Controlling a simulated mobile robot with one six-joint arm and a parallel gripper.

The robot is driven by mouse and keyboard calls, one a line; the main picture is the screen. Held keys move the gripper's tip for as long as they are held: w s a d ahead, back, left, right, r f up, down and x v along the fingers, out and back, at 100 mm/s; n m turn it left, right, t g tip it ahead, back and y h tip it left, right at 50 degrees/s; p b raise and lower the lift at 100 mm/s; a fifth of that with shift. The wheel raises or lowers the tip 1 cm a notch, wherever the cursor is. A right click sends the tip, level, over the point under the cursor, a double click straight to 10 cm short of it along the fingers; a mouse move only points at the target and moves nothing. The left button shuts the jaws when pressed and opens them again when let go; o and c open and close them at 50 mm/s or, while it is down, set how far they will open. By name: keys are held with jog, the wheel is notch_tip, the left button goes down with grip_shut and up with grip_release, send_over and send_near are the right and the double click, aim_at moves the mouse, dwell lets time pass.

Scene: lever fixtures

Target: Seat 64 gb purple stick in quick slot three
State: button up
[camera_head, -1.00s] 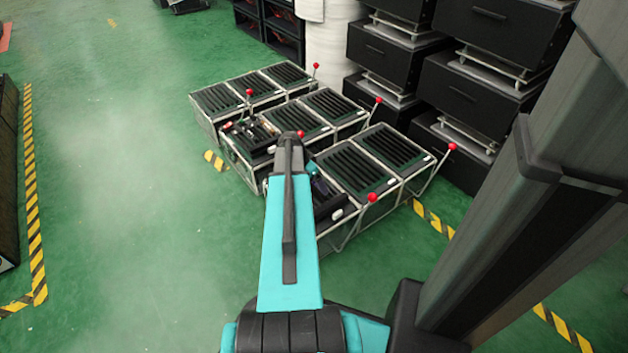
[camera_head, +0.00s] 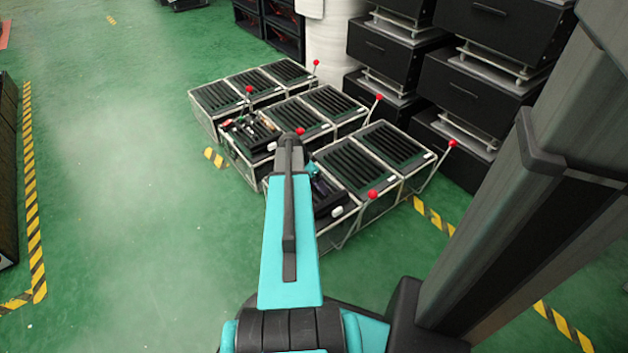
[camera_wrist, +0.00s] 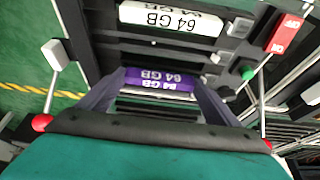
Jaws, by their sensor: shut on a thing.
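The purple stick (camera_wrist: 162,84), marked 64 GB, shows upside down in the wrist view. My gripper (camera_wrist: 160,92) is shut on it, one finger at each side, above dark slots. In the head view my arm (camera_head: 290,220) covers the gripper and the stick. A white 64 GB stick (camera_wrist: 170,18) sits in the fixture just beyond. I cannot tell whether the purple stick touches a slot, and no slot number is readable.
Lever fixtures (camera_head: 375,150) with red-knobbed levers (camera_head: 373,194) stand around my gripper. A red ON/OFF tag (camera_wrist: 286,34) and a green knob (camera_wrist: 248,74) are at right in the wrist view. Black cases (camera_head: 470,90) are stacked behind. Green floor (camera_head: 120,200) is clear at left.

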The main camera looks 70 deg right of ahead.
jog(key=shift+f, duration=0.35)
jog(key=o, duration=0.9)
jog(key=shift+o, duration=0.2)
jog(key=p+v, duration=0.4)
jog(key=v, duration=0.9)
jog(key=shift+r, duration=0.35)
jog(key=shift+a+p, duration=0.15)
jog(key=shift+p, duration=0.15)
